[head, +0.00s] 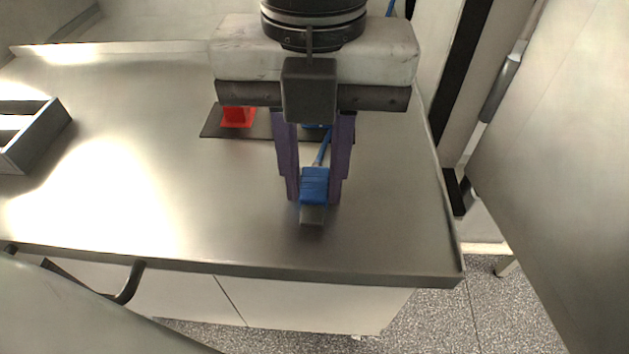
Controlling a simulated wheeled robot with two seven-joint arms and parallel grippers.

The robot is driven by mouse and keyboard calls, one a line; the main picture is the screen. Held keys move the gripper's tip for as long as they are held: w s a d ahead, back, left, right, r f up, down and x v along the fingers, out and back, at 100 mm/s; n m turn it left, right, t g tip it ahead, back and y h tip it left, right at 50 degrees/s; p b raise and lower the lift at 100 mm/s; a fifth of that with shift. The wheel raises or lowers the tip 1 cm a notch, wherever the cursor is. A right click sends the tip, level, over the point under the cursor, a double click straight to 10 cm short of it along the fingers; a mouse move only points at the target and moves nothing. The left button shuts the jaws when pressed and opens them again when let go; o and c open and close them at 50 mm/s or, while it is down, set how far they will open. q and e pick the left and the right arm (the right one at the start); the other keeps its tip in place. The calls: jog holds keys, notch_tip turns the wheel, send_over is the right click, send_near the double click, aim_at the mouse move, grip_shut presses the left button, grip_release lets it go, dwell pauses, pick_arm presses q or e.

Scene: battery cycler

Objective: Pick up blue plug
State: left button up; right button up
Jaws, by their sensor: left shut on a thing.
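The blue plug (314,185) is in the middle of the head view, with a grey end towards the front edge of the counter and a blue cable running back from it. My left gripper (314,192) points down with its two purple fingers on either side of the plug, shut on it. The plug is over the steel counter; I cannot tell whether it touches the surface. The gripper body hides part of the cable and what lies behind. My right gripper is not in view.
A red block (238,116) stands on a dark flat plate (217,130) behind the gripper, partly hidden. A grey tray (40,137) sits at the left of the steel counter (220,215). A grey panel (560,150) stands at the right.

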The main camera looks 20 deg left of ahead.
aim_at(312, 183)
pick_arm(q)
jog(key=shift+r, duration=0.1)
notch_tip(312, 183, up, 7)
jog(key=m, duration=1.3)
jog(key=shift+w+a, duration=0.15)
jog(key=m, duration=0.3)
jog(key=f+m, duration=0.1)
jog(key=m, duration=0.3)
jog(key=shift+f, duration=0.15)
jog(key=m, duration=0.2)
jog(key=f+m, duration=0.1)
jog(key=m, duration=0.1)
jog(key=shift+m+p, duration=0.3)
jog(key=shift+f, duration=0.1)
jog(key=shift+f+b, duration=1.55)
jog(key=shift+f, duration=0.65)
